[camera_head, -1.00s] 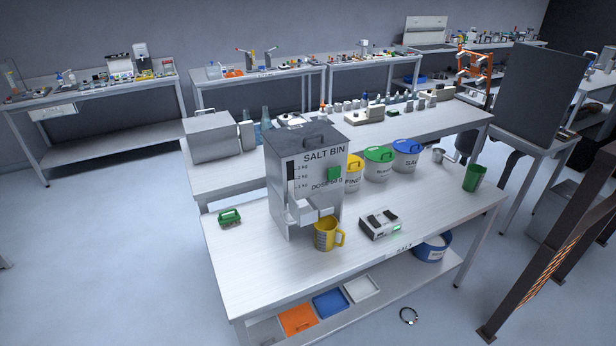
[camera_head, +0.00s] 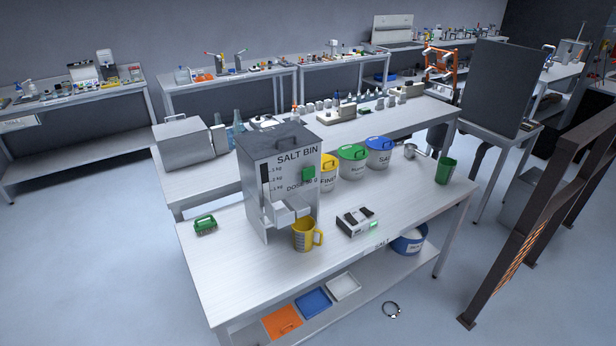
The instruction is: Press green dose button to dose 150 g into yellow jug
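The grey salt bin (camera_head: 266,190) labelled "SALT BIN" stands upright on the white table (camera_head: 225,285). Its green dose button (camera_head: 308,173) is on the upper right of the front face, beside the word "DOSE". A metal spout (camera_head: 288,211) juts from the lower front. The yellow jug (camera_head: 304,234) stands upright on the table just below the spout, its handle to the right. What is inside the jug cannot be told. Neither of my grippers shows in the head view.
A small scale (camera_head: 358,221) with a lit green display sits right of the jug. Lidded tubs (camera_head: 352,166), a green cup (camera_head: 446,171) and a green brush (camera_head: 205,225) stand on the table. A dark metal frame (camera_head: 540,220) stands on the right. The table's front strip is bare.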

